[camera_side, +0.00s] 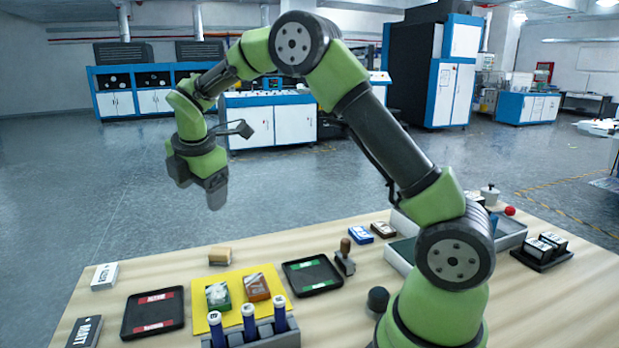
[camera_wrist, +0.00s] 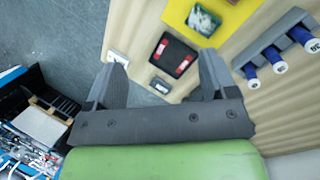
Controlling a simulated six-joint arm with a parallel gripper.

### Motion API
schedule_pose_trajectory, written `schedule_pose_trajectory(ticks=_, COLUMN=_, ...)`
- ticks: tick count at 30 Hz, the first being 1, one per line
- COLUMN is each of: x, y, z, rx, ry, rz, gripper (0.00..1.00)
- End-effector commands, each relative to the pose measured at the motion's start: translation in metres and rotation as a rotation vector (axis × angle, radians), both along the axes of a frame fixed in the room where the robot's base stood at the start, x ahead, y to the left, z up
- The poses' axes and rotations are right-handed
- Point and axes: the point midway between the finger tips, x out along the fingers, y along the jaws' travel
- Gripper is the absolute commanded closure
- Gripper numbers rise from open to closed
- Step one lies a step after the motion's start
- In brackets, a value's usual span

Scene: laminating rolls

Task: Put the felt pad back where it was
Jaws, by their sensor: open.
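My gripper (camera_side: 215,192) hangs high above the far left side of the table, apart from everything there. In the wrist view my gripper (camera_wrist: 162,54) is open, with nothing between its fingers. A flat yellow pad (camera_side: 240,283) lies on the table and may be the felt pad, though I cannot be sure. A green-and-white box and a brown box (camera_side: 257,287) sit on it. A corner of the yellow pad (camera_wrist: 238,12) shows in the wrist view. A small tan block (camera_side: 220,257) sits just behind the pad.
A red-marked black tray (camera_side: 141,331) lies left of the pad, a green-marked one (camera_side: 311,291) right. A dark stamp with a handle (camera_side: 345,262) and small blue and brown boxes stand farther right. White block (camera_side: 104,276) is at left.

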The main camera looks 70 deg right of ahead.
Motion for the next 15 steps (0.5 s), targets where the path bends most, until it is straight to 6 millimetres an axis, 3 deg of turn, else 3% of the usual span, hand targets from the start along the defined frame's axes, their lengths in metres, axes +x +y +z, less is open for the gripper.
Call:
schedule_pose_trajectory(ticks=1, x=-0.016, y=0.008, z=0.025, rx=0.06, ry=-0.061, rz=-0.107, gripper=0.22)
schedule_pose_trajectory(ticks=6, x=-0.076, y=0.034, z=0.078, rx=0.294, ry=-0.217, rz=-0.493, gripper=0.22)
schedule_pose_trajectory(ticks=10, x=-0.129, y=0.052, z=0.102, rx=0.492, ry=-0.301, rz=-0.787, gripper=0.22)
schedule_pose_trajectory(ticks=15, x=-0.197, y=0.072, z=0.111, rx=0.76, ry=-0.358, rz=-1.157, gripper=0.22)
